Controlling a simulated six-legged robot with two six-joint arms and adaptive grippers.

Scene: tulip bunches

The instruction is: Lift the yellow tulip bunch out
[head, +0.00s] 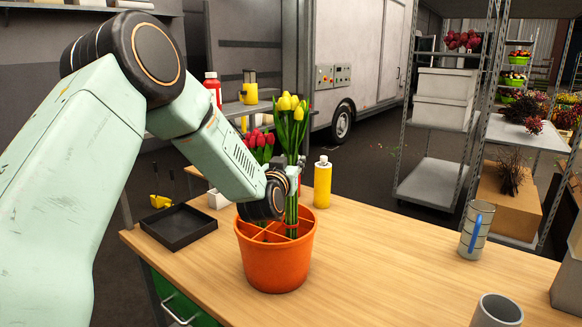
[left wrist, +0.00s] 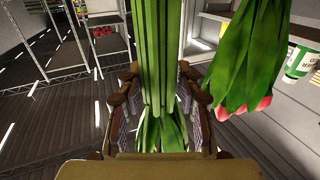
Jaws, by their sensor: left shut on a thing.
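The yellow tulip bunch (head: 291,108) stands upright in an orange divided bucket (head: 275,262) on the table. Its stems go down into a right-hand compartment, with a reddish band near the rim. My left gripper (head: 291,184) is shut on the stems just above the bucket; its fingers are partly hidden by my wrist. In the left wrist view the green stems (left wrist: 160,50) pass between the two fingers (left wrist: 163,105). A red tulip bunch (head: 260,142) stands just left of the yellow one; its leaves and heads show at the right in the wrist view (left wrist: 243,65). My right gripper is out of sight.
A yellow bottle (head: 322,184) stands right behind the bucket. A black tray (head: 180,227) lies to the left. The table's middle right is clear.

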